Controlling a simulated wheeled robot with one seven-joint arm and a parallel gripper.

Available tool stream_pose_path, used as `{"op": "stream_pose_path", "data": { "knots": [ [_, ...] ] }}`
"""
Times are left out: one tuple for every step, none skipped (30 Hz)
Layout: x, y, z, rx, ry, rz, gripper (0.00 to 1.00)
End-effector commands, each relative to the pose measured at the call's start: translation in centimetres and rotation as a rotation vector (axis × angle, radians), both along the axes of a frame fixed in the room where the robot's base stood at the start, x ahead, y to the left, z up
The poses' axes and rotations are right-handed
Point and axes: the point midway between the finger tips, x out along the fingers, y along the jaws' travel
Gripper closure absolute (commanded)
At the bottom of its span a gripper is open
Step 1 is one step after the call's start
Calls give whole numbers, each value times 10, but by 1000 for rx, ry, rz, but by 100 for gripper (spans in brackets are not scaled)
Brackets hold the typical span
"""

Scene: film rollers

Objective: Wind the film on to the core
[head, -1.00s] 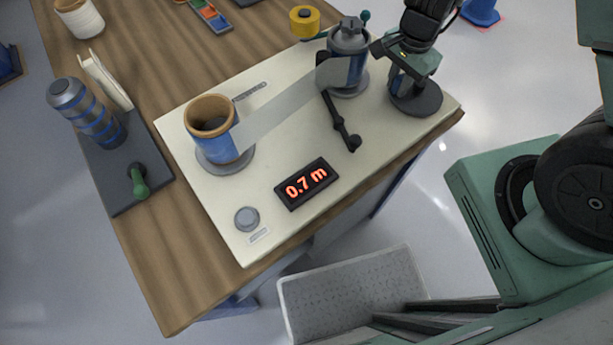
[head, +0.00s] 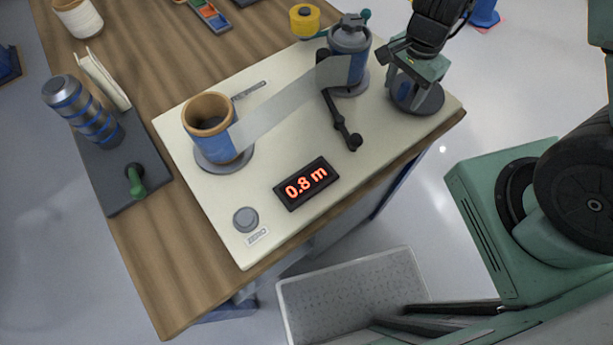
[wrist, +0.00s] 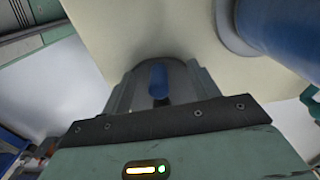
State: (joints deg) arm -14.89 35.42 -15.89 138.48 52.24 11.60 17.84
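A cardboard core (head: 208,112) with blue film around it stands on a grey round base at the left of the cream board. A grey-topped spool (head: 349,45) with blue film stands at the back right. A pale strip of film (head: 280,108) runs between them. A dark round disc (head: 417,101) sits at the board's right edge. My gripper (head: 404,82) is low over this disc, its fingers around a small blue part. The wrist view shows the blue part (wrist: 158,80) between the grey fingers; its lower end is hidden. The display (head: 306,184) reads 0.8 m.
A black jointed arm (head: 340,118) lies between spool and display. A grey ZERO button (head: 246,219) is at the front. A striped bottle (head: 85,110) and green-handled tool (head: 135,180) stand on a dark mat at left. A yellow roll (head: 304,20) is behind.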

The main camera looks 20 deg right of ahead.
Motion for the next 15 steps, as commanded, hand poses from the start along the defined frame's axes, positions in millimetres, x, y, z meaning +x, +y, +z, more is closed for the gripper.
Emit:
{"op": "stream_pose_path", "data": {
  "knots": [
    [0, 0, 0, 0, 0, 0, 25],
    [0, 0, 0, 0, 0, 0, 18],
    [0, 0, 0, 0, 0, 0, 18],
    [0, 0, 0, 0, 0, 0, 18],
    [0, 0, 0, 0, 0, 0, 18],
    [0, 0, 0, 0, 0, 0, 18],
    [0, 0, 0, 0, 0, 0, 18],
    [0, 0, 0, 0, 0, 0, 18],
    [0, 0, 0, 0, 0, 0, 18],
    [0, 0, 0, 0, 0, 0, 18],
    [0, 0, 0, 0, 0, 0, 18],
    [0, 0, 0, 0, 0, 0, 18],
    [0, 0, 0, 0, 0, 0, 18],
    [0, 0, 0, 0, 0, 0, 18],
    [0, 0, 0, 0, 0, 0, 18]
  ]
}}
